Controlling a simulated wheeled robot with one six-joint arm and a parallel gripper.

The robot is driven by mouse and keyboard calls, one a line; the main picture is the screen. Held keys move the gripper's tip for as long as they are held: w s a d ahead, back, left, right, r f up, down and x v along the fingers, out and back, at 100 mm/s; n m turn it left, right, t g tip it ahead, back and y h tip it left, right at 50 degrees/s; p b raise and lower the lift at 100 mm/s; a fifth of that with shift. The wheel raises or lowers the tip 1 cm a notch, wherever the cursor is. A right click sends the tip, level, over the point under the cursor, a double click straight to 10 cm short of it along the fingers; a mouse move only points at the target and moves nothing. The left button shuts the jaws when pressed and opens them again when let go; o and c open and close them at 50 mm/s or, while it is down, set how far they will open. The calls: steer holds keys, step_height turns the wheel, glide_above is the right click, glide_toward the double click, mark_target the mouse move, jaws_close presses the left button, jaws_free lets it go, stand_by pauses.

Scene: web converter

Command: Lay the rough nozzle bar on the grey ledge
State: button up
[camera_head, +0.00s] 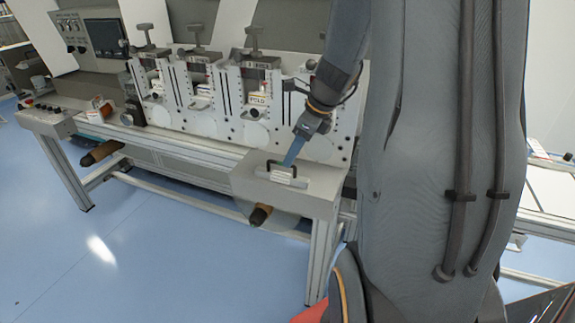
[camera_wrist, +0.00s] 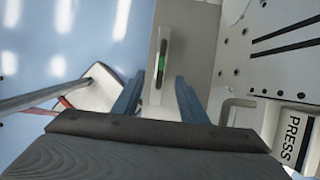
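A pale narrow bar, likely the nozzle bar (camera_wrist: 155,88), lies on the grey ledge (camera_wrist: 195,35) in the wrist view. It has a dark slot with a green patch. In the head view a small pale piece with a dark handle-like edge (camera_head: 283,171) sits on the ledge (camera_head: 321,195), at the right end of the machine. My gripper (camera_wrist: 160,76) has its two blue fingers apart, one on each side of the bar, with visible gaps. In the head view my gripper (camera_head: 290,158) points down just above that piece. Whether its surface is rough cannot be told.
The machine's upright panel stands behind the ledge, with a FOLD label (camera_head: 258,100) and a PRESS label (camera_wrist: 292,137). A bent grey rod (camera_wrist: 235,104) is right of my fingers. Blue floor (camera_head: 150,240) is open in front.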

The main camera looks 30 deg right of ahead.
steer(key=s+a+n+g+h, duration=0.1)
steer(key=s+a+n, duration=0.5)
steer(key=n, duration=0.8)
steer(key=s+a+f+n+h, duration=0.1)
steer(key=s+a+n, duration=0.5)
steer(key=a+n, duration=0.5)
steer(key=n, duration=0.3)
steer(key=shift+s+f+g+h, duration=0.25)
steer(key=shift+s+g+h, duration=0.1)
steer(key=shift+g+h, duration=0.05)
steer(key=shift+f+b, duration=0.25)
steer(key=shift+b, duration=0.15)
